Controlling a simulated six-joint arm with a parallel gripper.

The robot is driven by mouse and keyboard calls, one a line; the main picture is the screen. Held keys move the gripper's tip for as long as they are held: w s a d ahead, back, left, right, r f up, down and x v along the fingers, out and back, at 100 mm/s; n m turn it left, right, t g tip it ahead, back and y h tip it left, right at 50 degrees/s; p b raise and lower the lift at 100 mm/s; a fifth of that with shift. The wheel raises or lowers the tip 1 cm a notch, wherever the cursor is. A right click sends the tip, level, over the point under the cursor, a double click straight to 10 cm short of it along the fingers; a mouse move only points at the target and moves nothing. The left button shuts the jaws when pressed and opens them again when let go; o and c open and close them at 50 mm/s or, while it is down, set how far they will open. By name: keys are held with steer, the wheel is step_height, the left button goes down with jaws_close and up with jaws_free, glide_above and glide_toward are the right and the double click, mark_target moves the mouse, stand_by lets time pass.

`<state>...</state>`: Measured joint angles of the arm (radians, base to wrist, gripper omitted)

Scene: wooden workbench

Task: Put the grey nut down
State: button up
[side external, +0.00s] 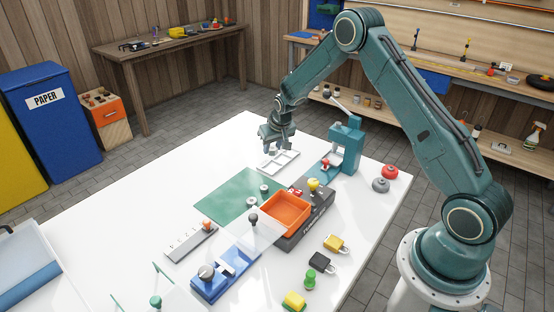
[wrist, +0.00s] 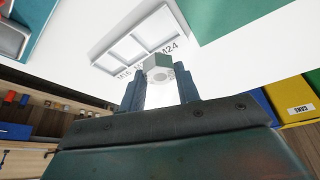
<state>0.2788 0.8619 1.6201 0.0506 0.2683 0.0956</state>
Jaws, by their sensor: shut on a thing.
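My gripper (side external: 278,147) is above the white table, just over the far part of a white tray. In the wrist view its two blue fingers (wrist: 160,90) are shut on a light grey hexagonal nut (wrist: 158,66), with its hole visible. The white tray (side external: 264,171) has three compartments in a row and also shows in the wrist view (wrist: 107,69). Its labels read M16 and M24 at the ends; the middle label is partly hidden.
A green mat (side external: 229,196) with small grey pieces (side external: 264,189) lies nearer the camera. A teal press (side external: 346,145) stands right of the tray. An orange bin (side external: 286,225), a blue fixture (side external: 226,278) and padlocks (side external: 334,243) are nearer.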

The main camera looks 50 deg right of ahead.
mark_target(275, 150)
steer(key=shift+f, duration=2.1)
steer(key=shift+f, duration=0.6)
steer(key=o, duration=1)
steer(key=shift+r, duration=0.1)
steer(key=shift+s+r, duration=0.1)
steer(key=shift+r, duration=0.65)
steer(key=v, duration=1.1)
steer(key=shift+r, duration=0.25)
steer(key=shift+s, duration=0.1)
